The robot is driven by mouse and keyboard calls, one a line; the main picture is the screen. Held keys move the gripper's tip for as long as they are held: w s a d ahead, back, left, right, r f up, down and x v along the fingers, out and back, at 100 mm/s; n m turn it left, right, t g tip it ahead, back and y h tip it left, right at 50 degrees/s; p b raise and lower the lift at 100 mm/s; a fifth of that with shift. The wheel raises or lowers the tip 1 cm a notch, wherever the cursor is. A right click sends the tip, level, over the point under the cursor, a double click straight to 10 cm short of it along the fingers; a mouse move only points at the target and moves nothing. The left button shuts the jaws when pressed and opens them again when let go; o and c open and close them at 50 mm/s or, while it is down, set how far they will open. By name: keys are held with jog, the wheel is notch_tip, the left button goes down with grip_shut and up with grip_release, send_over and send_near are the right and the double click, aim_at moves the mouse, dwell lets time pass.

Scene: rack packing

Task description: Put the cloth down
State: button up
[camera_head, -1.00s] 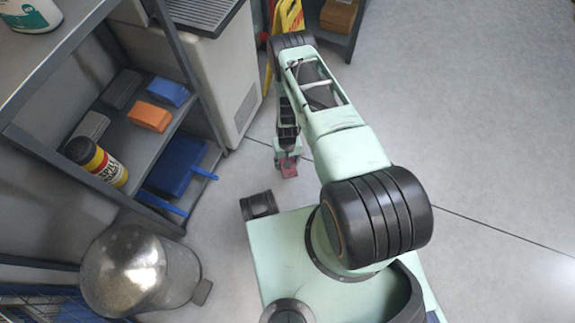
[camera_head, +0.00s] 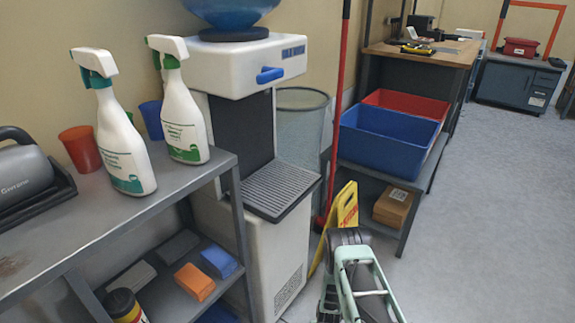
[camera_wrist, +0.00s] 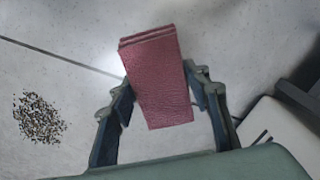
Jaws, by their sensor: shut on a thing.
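The cloth (camera_wrist: 158,82) is a folded, dark pink-red stack with a textured face. In the wrist view it sits between the two fingers of my gripper (camera_wrist: 166,100), which is shut on it. Pale grey floor shows behind the cloth. How high it hangs above the floor I cannot tell. In the head view only part of my arm shows at the bottom; my gripper and the cloth are out of sight there.
A grey shelf (camera_head: 92,222) holds two spray bottles and cups on top, with sponges (camera_head: 194,283) below. A water dispenser (camera_head: 245,65), yellow floor sign (camera_head: 346,207) and blue crate (camera_head: 385,145) stand beyond. A speckled debris pile (camera_wrist: 39,117) lies on the floor.

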jog(key=w+r, duration=0.4)
jog(key=r, duration=0.9)
jog(key=w+r, duration=0.4)
jog(key=r, duration=0.9)
jog(key=w+r, duration=0.4)
jog(key=r, duration=0.9)
jog(key=s+r+p, duration=0.4)
jog(key=r+p, duration=0.8)
jog(key=r, duration=0.3)
jog(key=s+r+p, duration=0.4)
jog(key=r+p, duration=0.9)
jog(key=r, duration=0.3)
jog(key=s+r+p, duration=0.4)
jog(key=r+p, duration=0.8)
jog(key=r, duration=0.4)
jog(key=shift+d+r+p, duration=0.15)
jog(key=shift+d+p, duration=0.15)
jog(key=shift+a, duration=0.1)
